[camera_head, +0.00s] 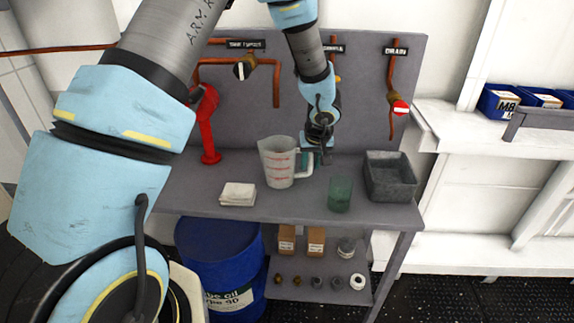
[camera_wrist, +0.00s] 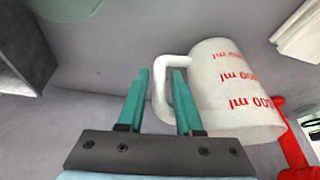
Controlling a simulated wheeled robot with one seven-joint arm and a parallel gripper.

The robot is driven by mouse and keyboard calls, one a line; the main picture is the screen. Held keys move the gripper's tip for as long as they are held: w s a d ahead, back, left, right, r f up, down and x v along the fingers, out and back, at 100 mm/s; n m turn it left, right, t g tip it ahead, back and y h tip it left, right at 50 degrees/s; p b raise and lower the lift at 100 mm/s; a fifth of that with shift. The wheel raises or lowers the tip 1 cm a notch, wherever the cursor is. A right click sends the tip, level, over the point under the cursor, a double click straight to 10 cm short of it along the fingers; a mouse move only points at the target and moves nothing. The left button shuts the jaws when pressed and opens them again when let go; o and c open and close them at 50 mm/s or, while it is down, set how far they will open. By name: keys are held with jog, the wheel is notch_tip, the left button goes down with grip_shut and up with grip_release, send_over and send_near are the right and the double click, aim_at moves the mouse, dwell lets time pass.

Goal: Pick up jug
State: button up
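The jug (camera_head: 278,162) is a white measuring jug with red markings. It stands upright on the grey workbench, its handle pointing right. In the wrist view the jug (camera_wrist: 230,92) appears upside down, with its handle (camera_wrist: 160,85) toward the fingers. My gripper (camera_head: 313,158) is at the handle, just right of the jug's body. In the wrist view my gripper (camera_wrist: 160,78) is open, with one teal finger on each side of the handle's upright part. The right finger appears to reach into the handle's opening. I cannot tell whether either finger touches the handle.
A green cup (camera_head: 340,194) stands in front right of the jug, and a dark grey bin (camera_head: 390,190) stands farther right. A folded white cloth (camera_head: 238,194) lies to the left. A back panel (camera_head: 355,100) carries pipes and valves.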

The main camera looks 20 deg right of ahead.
grip_shut()
dwell(1.0)
